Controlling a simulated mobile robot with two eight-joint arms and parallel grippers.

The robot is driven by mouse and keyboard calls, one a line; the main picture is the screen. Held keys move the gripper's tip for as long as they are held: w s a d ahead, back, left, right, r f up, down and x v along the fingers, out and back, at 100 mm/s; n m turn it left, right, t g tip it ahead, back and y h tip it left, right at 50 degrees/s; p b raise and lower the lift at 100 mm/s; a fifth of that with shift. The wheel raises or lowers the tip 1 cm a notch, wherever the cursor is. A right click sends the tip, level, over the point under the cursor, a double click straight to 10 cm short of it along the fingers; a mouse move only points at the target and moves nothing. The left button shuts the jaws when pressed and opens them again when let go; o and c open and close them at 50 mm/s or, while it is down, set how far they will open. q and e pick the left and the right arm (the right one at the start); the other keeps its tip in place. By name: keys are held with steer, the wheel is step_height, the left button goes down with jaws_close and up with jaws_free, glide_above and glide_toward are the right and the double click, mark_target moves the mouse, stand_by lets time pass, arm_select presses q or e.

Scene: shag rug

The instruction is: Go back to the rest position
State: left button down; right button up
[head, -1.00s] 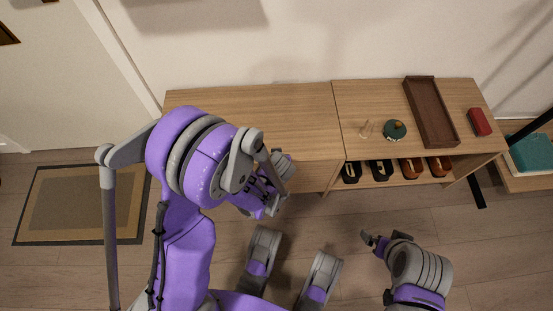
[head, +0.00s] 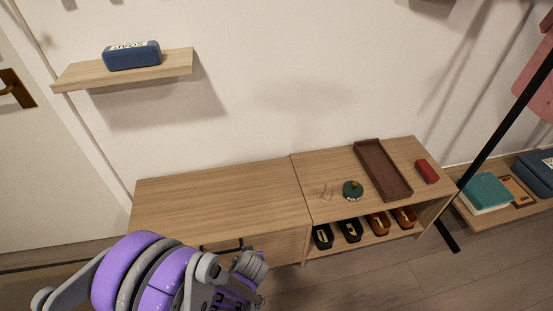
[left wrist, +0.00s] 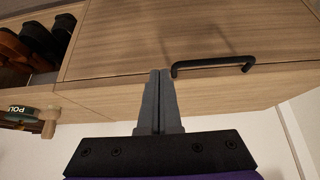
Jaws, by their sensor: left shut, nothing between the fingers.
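My left arm comes in at the lower left of the head view, in front of the wooden cabinet (head: 225,200). Its fingertips are hidden behind its own links there. In the left wrist view my left gripper (left wrist: 158,75) is shut and empty, its two fingers together. It points at the cabinet's drawer front (left wrist: 130,35), to the left of the black drawer handle (left wrist: 213,65). The handle also shows in the head view. I cannot tell from the picture how close the fingertips are to the wood. My right gripper is out of the head view.
The cabinet top holds a brown tray (head: 383,168), a green round item (head: 352,190) and a red case (head: 427,171). Several shoes (head: 350,230) stand in the shelf below. A wall shelf (head: 75,75) carries a blue box (head: 132,55). A black pole stands at the right. Floor shows at lower right.

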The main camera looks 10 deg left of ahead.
arm_select(q)
steer(key=s+r+m+g+h, duration=0.25)
steer(key=s+r+m, duration=0.25)
steer(key=s+r, duration=1.1)
step_height(320, 180, up, 27)
steer(key=t+p, duration=0.2)
steer(key=p, duration=2.1)
steer(key=shift+w+d+p, duration=0.15)
steer(key=shift+w+p, duration=0.1)
steer(key=shift+p, duration=0.05)
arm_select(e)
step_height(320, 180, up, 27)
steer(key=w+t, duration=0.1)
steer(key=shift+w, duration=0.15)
arm_select(q)
steer(key=shift+s+f, duration=0.1)
